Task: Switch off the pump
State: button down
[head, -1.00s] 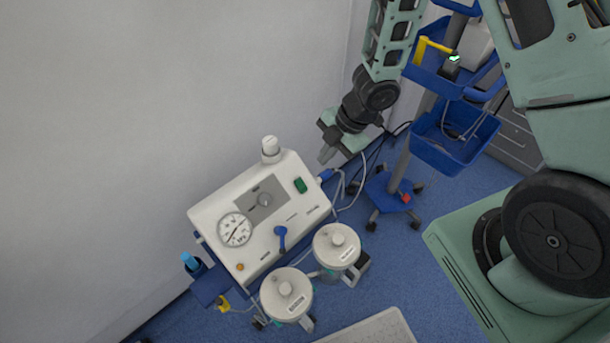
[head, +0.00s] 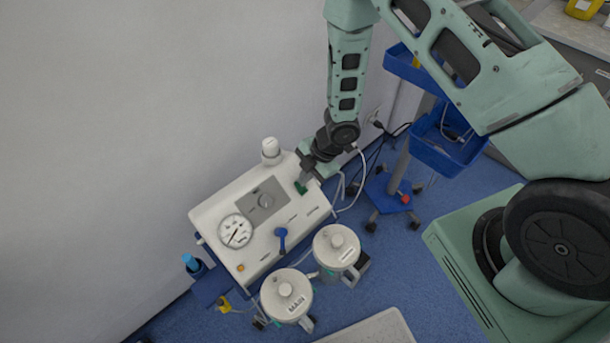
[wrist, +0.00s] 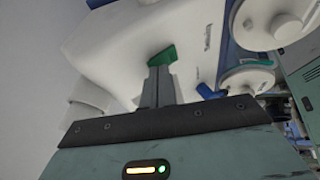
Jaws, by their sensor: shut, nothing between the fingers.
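The pump (head: 216,213) is a white box with a dial gauge (head: 236,231), a grey panel with a round knob (head: 264,201), and a blue lever (head: 281,238). A green rocker switch (head: 300,187) sits near its upper right corner and also shows in the wrist view (wrist: 163,56). My gripper (head: 305,178) is shut and empty, with its fingertips at the switch and partly covering it. In the wrist view my closed fingers (wrist: 157,72) reach the near edge of the switch. I cannot tell for sure whether they touch it or which way it is tilted.
Two lidded canisters (head: 286,295) (head: 336,246) stand in front of the pump. A white cap (head: 271,150) rises at its back edge. A pole stand with blue baskets (head: 447,139) is to the right. The wall is close behind the pump.

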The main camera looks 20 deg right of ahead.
jog(key=shift+w+a+f, duration=0.1)
jog(key=shift+w+f, duration=0.15)
jog(key=shift+w, duration=0.1)
jog(key=shift+s+d+f+b, duration=0.15)
jog(key=shift+s+d+b, duration=0.15)
jog(key=shift+s+b, duration=0.45)
